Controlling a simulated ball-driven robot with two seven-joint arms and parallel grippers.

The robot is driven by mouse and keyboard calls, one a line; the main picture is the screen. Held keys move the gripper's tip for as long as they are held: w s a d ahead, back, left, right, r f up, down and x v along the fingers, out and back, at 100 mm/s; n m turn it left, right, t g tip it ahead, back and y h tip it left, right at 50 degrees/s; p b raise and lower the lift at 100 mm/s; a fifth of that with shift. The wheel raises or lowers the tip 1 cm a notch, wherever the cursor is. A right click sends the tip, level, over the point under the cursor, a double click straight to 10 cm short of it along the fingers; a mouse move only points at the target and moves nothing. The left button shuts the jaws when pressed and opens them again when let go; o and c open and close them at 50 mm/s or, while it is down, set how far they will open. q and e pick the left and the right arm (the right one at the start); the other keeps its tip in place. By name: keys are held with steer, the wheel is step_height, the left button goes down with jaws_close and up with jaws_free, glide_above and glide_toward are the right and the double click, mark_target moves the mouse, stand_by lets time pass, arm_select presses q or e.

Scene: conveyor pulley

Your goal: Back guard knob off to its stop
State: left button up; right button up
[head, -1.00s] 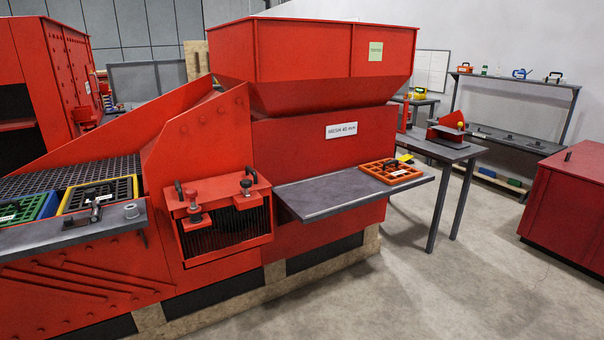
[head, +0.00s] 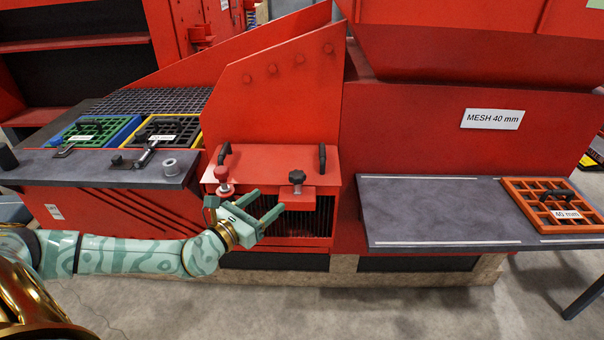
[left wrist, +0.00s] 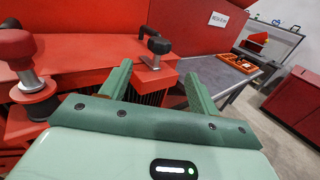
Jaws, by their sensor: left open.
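The guard (head: 270,165) is a red box with a dark barred front on the red machine. A black lobed knob (head: 297,178) stands on a red tab at its front right; it also shows in the left wrist view (left wrist: 158,45), ahead between the finger lines. A red knob (head: 222,176) on a collar stands at the guard's front left; it shows large at the left of the wrist view (left wrist: 20,55). My left gripper (head: 270,205) is open and empty, in front of the guard, just below and left of the black knob, apart from it. My right gripper is not in view.
A grey shelf (head: 420,220) to the right bears an orange mesh tray (head: 530,212). A grey ledge (head: 60,168) at the left holds a clamp and a ring. Black handles (head: 322,157) rise from the guard's top. Floor in front is clear.

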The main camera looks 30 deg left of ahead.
arm_select(q)
steer(key=b, duration=0.1)
glide_toward(302, 173)
steer(key=shift+w+a+f, duration=0.2)
steer(key=shift+w+f, duration=0.1)
steer(key=shift+w, duration=0.25)
steer(key=shift+w+a+f, duration=0.2)
steer(key=shift+w+f, duration=0.1)
steer(key=shift+w, duration=0.25)
steer(key=w, duration=0.2)
steer(key=w+b, duration=0.1)
steer(key=w, duration=0.5)
steer(key=shift+d+f+b, duration=0.1)
steer(key=shift+d+b, duration=0.25)
steer(key=shift+w, duration=0.55)
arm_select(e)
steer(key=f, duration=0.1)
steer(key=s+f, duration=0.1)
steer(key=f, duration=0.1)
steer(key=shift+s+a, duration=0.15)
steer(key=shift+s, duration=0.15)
arm_select(q)
steer(key=shift+c, duration=0.3)
steer(key=c, duration=0.9)
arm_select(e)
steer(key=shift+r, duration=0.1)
